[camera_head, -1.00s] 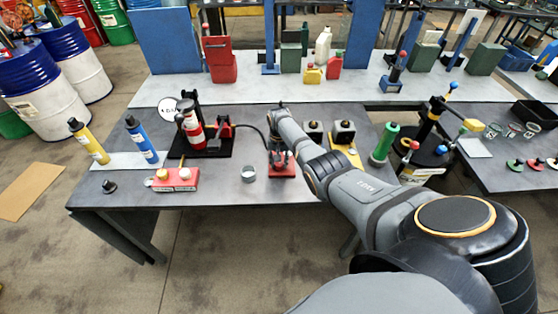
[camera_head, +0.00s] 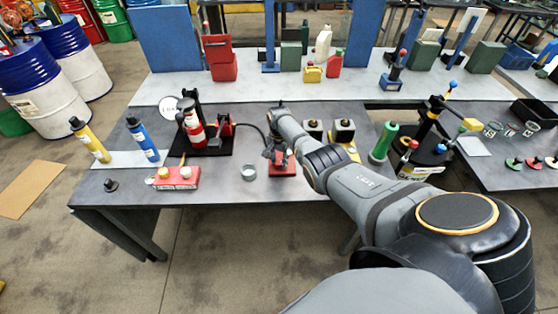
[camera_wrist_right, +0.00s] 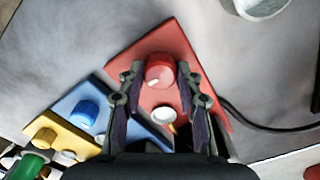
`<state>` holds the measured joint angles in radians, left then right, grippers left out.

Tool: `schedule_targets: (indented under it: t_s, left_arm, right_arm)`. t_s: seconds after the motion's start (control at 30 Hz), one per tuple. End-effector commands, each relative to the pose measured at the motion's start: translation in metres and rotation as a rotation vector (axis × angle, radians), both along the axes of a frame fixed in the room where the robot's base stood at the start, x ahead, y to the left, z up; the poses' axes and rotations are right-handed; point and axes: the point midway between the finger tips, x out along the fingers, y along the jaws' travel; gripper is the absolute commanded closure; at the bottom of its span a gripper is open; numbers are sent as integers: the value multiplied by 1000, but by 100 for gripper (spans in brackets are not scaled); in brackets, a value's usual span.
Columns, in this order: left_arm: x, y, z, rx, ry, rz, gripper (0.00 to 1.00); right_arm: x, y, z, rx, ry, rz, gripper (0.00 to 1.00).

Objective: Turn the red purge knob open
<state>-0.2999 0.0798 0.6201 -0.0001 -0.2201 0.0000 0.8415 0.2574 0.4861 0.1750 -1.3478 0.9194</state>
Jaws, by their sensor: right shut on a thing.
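The red purge knob (camera_wrist_right: 159,70), round with a white mark, sits on a red diamond-shaped plate (camera_wrist_right: 118,66). My right gripper (camera_wrist_right: 160,74) has its two fingers on either side of the knob and is shut on it. A white round button (camera_wrist_right: 163,117) is below the knob in the wrist view, between the fingers. In the head view, my right gripper (camera_head: 276,156) is over the red plate (camera_head: 285,169), and the arm and gripper hide the knob. My left gripper is not in view.
A blue plate with a blue knob (camera_wrist_right: 82,114) and a yellow plate (camera_wrist_right: 58,132) lie beside the red one. A grey cup (camera_head: 248,173) stands left of the gripper. A green bottle (camera_head: 384,142) stands right.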

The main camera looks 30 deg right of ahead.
Motion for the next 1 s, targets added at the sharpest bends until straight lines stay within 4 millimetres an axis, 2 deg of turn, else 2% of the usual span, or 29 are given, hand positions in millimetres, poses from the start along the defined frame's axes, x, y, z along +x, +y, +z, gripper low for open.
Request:
schedule_targets:
  t_s: [0.3,0.33,0.5,0.83,1.0]
  left_arm:
    - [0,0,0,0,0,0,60]
    - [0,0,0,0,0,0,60]
    - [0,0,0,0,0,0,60]
    - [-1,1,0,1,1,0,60]
    - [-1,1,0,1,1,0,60]
  right_arm:
    - [1,-1,1,-2,-4,-2,97]
    - [1,-1,1,-2,-4,-2,64]
    - [1,-1,1,-1,-3,-1,42]
    - [0,0,2,-1,-1,-1,42]
    - [1,-1,19,-2,-3,1,42]
